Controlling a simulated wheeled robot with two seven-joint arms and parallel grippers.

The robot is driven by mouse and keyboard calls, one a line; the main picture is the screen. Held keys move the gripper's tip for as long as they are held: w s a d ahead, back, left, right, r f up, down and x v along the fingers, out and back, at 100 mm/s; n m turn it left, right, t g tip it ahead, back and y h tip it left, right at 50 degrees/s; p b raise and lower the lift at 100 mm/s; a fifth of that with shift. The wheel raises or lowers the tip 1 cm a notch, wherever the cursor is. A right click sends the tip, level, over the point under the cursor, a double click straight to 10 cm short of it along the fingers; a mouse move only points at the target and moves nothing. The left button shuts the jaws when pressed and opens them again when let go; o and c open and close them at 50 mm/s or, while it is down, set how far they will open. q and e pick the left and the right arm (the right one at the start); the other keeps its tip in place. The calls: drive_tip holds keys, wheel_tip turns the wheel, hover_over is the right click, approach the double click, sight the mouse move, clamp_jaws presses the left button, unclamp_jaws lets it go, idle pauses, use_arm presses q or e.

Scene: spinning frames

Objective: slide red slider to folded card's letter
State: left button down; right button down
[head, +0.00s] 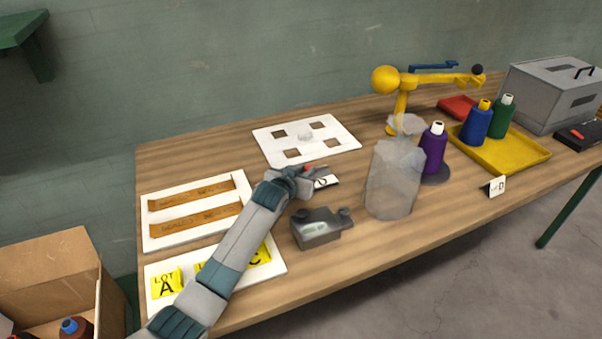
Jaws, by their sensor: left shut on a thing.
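My left gripper (306,174) is low over the middle of the table, shut on what looks like the red slider (308,168). A white and dark piece with a partly covered letter (326,182) lies just right of the fingertips; I cannot read the letter surely. The small white folded card (497,186) stands at the table's right front and seems to bear a D. My right gripper is not in view.
A grey block with knobs (318,236) and a translucent bag (393,182) stand near my left gripper. A purple bottle (432,152) is behind the bag. A white board with square holes (287,132) lies behind. White boards with strips and yellow lot cards (166,284) lie left.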

use_arm(q)
drive_tip(key=c, duration=1.8)
unclamp_jaws()
drive_tip(key=shift+o, duration=0.9)
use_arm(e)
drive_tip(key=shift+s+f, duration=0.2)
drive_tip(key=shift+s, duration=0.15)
use_arm(q)
drive_tip(key=shift+s+a, duration=0.1)
drive_tip(key=shift+s, duration=0.05)
